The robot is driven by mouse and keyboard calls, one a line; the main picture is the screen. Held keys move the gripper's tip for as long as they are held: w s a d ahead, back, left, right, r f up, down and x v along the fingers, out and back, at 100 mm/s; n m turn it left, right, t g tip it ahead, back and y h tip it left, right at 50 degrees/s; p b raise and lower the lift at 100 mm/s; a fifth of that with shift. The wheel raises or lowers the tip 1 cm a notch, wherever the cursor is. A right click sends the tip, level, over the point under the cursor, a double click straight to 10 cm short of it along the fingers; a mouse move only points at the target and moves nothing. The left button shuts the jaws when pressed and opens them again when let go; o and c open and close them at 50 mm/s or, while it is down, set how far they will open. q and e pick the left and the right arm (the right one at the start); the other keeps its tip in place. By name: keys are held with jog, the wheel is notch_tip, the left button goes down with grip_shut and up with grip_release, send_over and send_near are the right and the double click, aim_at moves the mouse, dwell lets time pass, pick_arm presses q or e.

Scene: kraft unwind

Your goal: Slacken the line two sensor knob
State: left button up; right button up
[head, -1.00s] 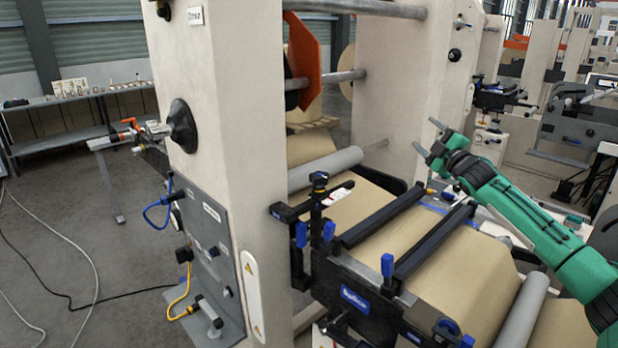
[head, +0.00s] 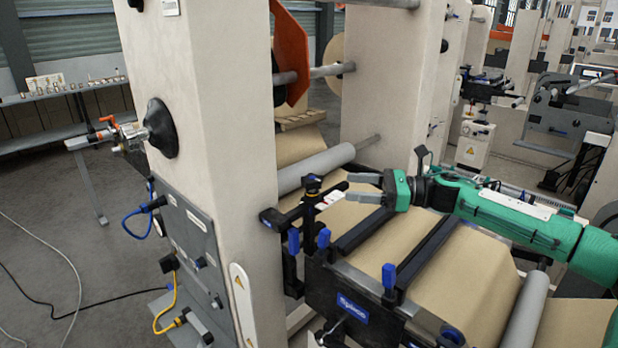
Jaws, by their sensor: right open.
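My left gripper is out of view.
Brown kraft web (head: 395,236) runs under dark rails below my right arm. A splice table (head: 350,300) with blue clamp handles (head: 388,277) stands in front. A grey roller (head: 315,168) lies behind the knob. The cream column (head: 215,130) blocks the left side.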

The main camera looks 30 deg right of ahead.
aim_at(302, 184)
jog(key=p+x, duration=0.5)
jog(key=x, duration=0.5)
jog(key=shift+r, duration=0.2)
jog(key=shift+w+a+f+p, duration=0.15)
jog(key=shift+w+a+p, duration=0.25)
jog(key=shift+a+p, duration=0.1)
jog(key=c, duration=1)
jog(key=shift+o, duration=0.2)
jog(key=n+g+y+b, duration=0.1)
jog(key=g+b, duration=0.1)
jog(key=b, duration=0.2)
jog(key=n+g+y+b, duration=0.1)
jog(key=n+g+b, duration=0.1)
jog(key=g+b, duration=0.1)
jog(key=shift+f+y+b, duration=0.2)
jog(key=shift+y+b, duration=0.1)
jog(key=shift+b, duration=0.05)
jog(key=shift+s+r+n+g+b, duration=0.15)
jog(key=shift+n+g+b, duration=0.65)
jog(key=shift+g+b, duration=0.1)
